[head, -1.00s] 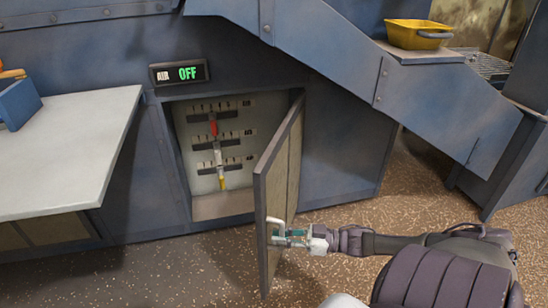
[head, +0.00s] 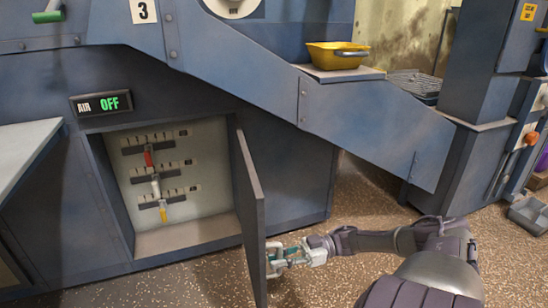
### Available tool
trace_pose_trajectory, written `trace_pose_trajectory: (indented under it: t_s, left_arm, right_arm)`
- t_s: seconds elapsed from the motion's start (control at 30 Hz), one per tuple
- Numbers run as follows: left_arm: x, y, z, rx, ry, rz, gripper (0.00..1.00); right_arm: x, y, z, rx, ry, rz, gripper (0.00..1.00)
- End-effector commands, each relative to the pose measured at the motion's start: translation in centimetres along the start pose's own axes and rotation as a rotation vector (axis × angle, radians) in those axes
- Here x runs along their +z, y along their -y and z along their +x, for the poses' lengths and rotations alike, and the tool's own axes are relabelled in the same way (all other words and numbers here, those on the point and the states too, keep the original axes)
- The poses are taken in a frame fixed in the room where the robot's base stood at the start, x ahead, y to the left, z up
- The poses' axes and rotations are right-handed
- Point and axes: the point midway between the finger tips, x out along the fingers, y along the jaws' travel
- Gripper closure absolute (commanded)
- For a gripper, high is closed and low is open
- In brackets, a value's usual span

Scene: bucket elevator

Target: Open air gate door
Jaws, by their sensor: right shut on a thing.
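The air gate door (head: 249,205) stands swung wide open on its right side, seen nearly edge-on. Behind it the cabinet opening (head: 160,190) shows a light panel with several slotted scales and red, white and yellow levers. My right gripper (head: 278,260) is shut on the door's handle (head: 271,262) at the lower outer part of the door. The left gripper is not in view.
A blue sloped chute (head: 330,110) runs down to the right above the door. A yellow bin (head: 336,55) sits on a ledge. A pale table (head: 25,150) stands at left. The speckled floor (head: 340,225) is clear around my right arm.

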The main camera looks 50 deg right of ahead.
Motion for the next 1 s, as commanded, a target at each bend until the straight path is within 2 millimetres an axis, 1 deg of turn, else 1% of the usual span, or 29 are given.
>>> trace_pose_trajectory:
  t_s: [0.37,0.4,0.53,0.87,0.97,1.0]
  left_arm:
    - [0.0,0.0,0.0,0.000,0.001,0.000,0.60]
    - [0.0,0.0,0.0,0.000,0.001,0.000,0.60]
    - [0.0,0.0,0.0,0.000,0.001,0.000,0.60]
    - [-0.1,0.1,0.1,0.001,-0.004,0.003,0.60]
    - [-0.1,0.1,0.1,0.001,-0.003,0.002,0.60]
    - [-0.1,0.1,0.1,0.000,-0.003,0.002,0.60]
  right_arm:
    - [0.1,0.1,-0.1,-0.001,0.003,0.002,1.00]
    - [0.1,0.1,-0.1,-0.001,0.003,0.002,0.80]
    - [0.1,0.0,-0.1,0.000,0.002,0.002,0.59]
    - [0.0,0.0,-0.3,0.001,0.002,0.000,0.59]
    - [0.1,-0.1,-1.1,0.002,0.003,0.000,0.59]
    - [0.1,-0.1,-1.6,0.003,0.004,0.000,0.59]
